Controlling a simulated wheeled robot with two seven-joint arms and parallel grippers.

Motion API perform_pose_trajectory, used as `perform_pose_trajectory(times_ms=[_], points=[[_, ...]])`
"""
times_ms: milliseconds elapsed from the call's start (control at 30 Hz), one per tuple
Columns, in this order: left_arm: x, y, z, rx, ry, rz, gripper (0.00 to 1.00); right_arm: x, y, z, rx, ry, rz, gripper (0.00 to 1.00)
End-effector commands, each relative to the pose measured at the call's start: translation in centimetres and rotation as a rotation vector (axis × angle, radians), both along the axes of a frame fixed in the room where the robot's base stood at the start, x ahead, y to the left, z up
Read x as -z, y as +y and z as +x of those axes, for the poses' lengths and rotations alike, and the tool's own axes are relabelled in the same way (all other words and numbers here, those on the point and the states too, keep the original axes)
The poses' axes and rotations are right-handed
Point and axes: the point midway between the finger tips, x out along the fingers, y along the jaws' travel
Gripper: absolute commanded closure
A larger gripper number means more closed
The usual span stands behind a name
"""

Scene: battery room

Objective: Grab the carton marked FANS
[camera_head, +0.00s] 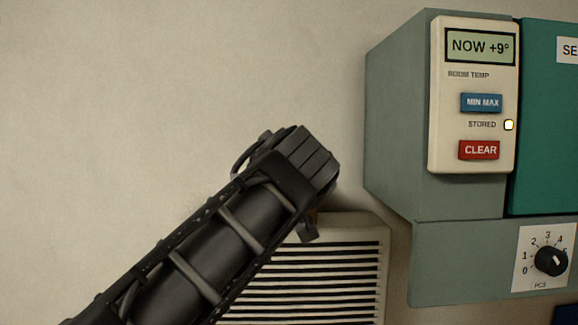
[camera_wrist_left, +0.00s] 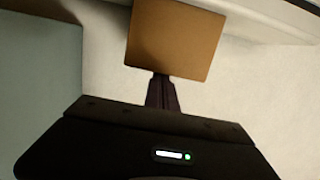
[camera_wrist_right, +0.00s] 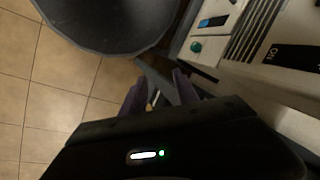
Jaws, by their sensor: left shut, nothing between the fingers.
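A plain brown carton (camera_wrist_left: 175,42) shows at the top middle of the left wrist view. No marking shows on the face I see, so I cannot tell whether it is the FANS carton. My left gripper (camera_wrist_left: 161,80) is shut and empty, with its fingertips at the carton's lower edge; I cannot tell whether they touch it. In the head view my left arm comes in from the lower left and hides its fingertips.
A grey-green wall cabinet with a room temperature panel (camera_head: 473,95) stands at the right, with a dial (camera_head: 550,261) below it. A white slatted unit (camera_head: 345,270) is behind my left arm. A grey round container (camera_wrist_right: 110,25) and a white device (camera_wrist_right: 205,45) flank my right gripper.

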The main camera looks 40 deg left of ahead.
Motion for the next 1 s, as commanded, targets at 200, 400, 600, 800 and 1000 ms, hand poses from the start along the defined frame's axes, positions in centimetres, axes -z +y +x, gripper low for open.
perform_pose_trajectory(times_ms=[200,400,600,800,1000], points=[[1.2,0.1,0.2,-0.003,0.021,-0.014,1.00,0.2,0.0,0.1,-0.001,-0.002,0.002,0.64],[1.5,-0.2,-0.1,-0.003,0.022,-0.017,1.00,0.5,0.0,0.1,-0.001,-0.003,0.002,0.64],[1.6,-2.0,-2.3,-0.003,0.022,-0.017,1.00,1.5,0.1,0.2,-0.002,-0.007,0.004,0.64],[1.6,-2.2,-2.6,-0.004,0.027,-0.019,1.00,1.4,0.1,0.2,-0.003,-0.007,0.005,0.64],[1.3,-2.2,-2.6,-0.006,0.026,-0.020,1.00,1.2,0.1,0.2,-0.003,-0.007,0.005,0.64]])
